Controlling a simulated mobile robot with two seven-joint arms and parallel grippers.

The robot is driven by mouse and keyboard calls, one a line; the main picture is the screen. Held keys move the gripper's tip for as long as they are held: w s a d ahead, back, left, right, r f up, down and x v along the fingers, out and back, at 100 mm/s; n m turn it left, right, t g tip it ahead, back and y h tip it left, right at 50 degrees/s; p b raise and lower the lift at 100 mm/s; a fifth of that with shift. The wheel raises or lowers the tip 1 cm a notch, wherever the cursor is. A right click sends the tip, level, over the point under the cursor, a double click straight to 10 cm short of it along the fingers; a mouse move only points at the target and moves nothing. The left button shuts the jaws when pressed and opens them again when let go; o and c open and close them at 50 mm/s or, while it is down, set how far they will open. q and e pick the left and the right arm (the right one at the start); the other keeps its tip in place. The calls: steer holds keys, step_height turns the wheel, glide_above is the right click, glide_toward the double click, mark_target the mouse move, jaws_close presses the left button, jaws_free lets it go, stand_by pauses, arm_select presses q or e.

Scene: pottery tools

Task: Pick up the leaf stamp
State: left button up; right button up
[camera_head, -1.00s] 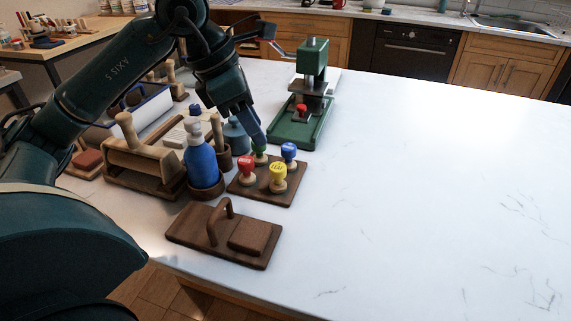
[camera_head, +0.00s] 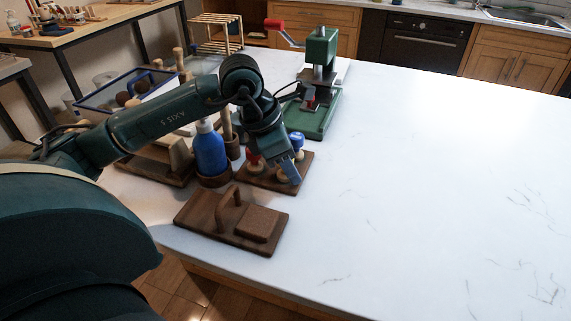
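A dark wooden stamp board (camera_head: 262,184) stands near the left end of the white table. A red-topped stamp (camera_head: 253,160) and a blue-topped stamp (camera_head: 297,140) show on it, both partly covered by my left gripper. I see no yellow or green stamp now; that part of the board is behind the gripper. My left gripper (camera_head: 291,173) points down over the board's front right part, and its fingers are seen almost edge-on. I cannot tell whether it holds anything. Which stamp bears a leaf does not show. My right gripper is not in view.
A blue bottle (camera_head: 210,154) stands close left of the stamp board. A brown board with a handle and block (camera_head: 225,222) lies in front. A green press (camera_head: 320,90) stands behind. The table's right side (camera_head: 430,190) is clear.

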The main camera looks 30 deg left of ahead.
arm_select(q)
steer(key=c, duration=0.7)
steer(key=shift+r, duration=0.1)
steer(key=shift+c, duration=0.2)
